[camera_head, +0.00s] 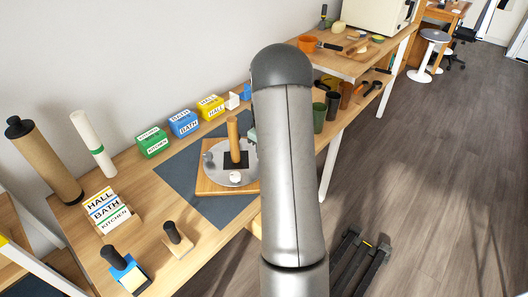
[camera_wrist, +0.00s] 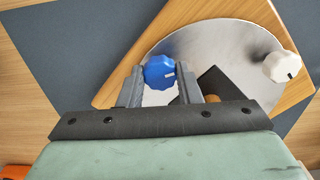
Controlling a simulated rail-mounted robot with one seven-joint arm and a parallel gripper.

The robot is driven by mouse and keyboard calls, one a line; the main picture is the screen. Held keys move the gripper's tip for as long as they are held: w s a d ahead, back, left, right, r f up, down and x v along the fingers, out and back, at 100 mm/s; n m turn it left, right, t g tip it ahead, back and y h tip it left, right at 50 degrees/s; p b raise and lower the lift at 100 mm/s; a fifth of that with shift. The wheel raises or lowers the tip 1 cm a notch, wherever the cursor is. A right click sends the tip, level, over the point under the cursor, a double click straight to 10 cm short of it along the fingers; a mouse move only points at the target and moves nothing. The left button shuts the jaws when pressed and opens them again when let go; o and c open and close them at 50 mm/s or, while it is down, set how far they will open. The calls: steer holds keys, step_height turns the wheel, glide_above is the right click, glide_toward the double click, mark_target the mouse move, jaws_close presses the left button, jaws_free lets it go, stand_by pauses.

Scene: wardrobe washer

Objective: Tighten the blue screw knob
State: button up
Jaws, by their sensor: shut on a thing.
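The blue screw knob (camera_wrist: 158,70) sits on a round metal plate (camera_wrist: 225,42) in the wrist view. A small light mark shows on its face. The fingers of my gripper (camera_wrist: 160,78) stand on either side of the knob and are shut on it. In the head view my arm hides the knob and most of my gripper. The metal plate shows there too (camera_head: 213,165), on a wooden board (camera_head: 208,187). A white knob (camera_wrist: 282,66) is on the plate's right side in the wrist view.
A wooden cylinder (camera_head: 233,140) stands upright on the plate beside my arm. The board lies on a dark mat (camera_head: 178,172). Green, blue and yellow label blocks (camera_head: 182,122) line the wall. Stamps (camera_head: 177,238) stand at the front, and cups (camera_head: 319,117) at the right.

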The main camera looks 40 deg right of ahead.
steer(key=m+b, duration=0.1)
steer(key=m, duration=0.5)
steer(key=shift+w, duration=0.1)
steer(key=m+b, duration=0.1)
steer(key=m, duration=0.5)
steer(key=shift+r, duration=0.1)
stand_by(0.4)
steer(key=o, duration=1)
steer(key=shift+a, duration=0.1)
steer(key=shift+r, duration=0.1)
step_height(320, 180, up, 17)
steer(key=shift+r, duration=0.1)
